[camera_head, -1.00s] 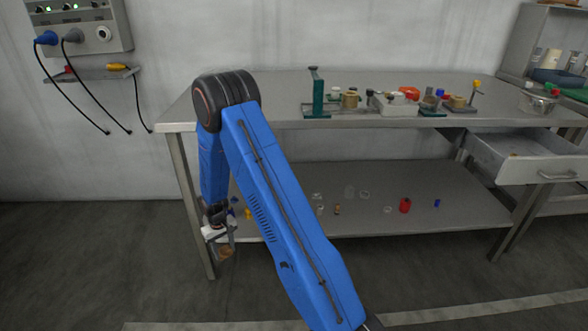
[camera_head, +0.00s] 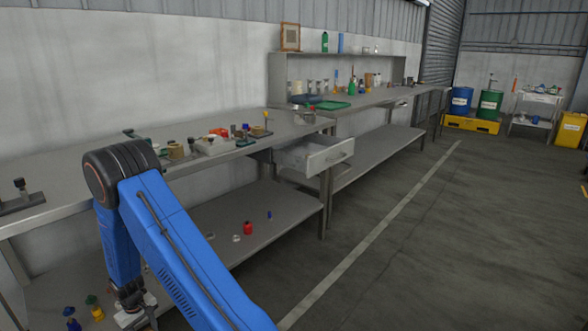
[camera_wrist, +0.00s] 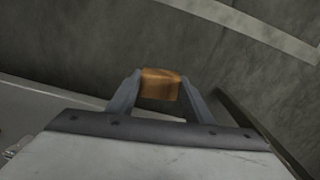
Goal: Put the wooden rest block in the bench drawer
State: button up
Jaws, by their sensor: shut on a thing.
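The wooden rest block (camera_wrist: 160,84) is a small orange-brown block between my gripper's two fingers in the wrist view. My gripper (camera_wrist: 158,92) is shut on it and holds it over the grey floor, beside a bench edge. In the head view my gripper (camera_head: 138,318) hangs low at the bottom left, at the lower shelf's level, partly cut off by the frame; the block cannot be made out there. The bench drawer (camera_head: 314,155) is pulled open under the bench top, right of and beyond my arm. Its inside shows only partly.
The bench top (camera_head: 70,180) carries several small fixtures and parts. The lower shelf (camera_head: 235,222) holds a red bottle (camera_head: 248,228) and small items. A second bench (camera_head: 385,98) continues beyond the drawer. The floor (camera_head: 430,240) to the right is clear.

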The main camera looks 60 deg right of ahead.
aim_at(309, 149)
jog(key=i+j+z, duration=0.2)
jog(key=z, duration=0.25)
jog(key=i+j+z, duration=0.1)
jog(key=j+z, duration=0.35)
jog(key=l, duration=0.1)
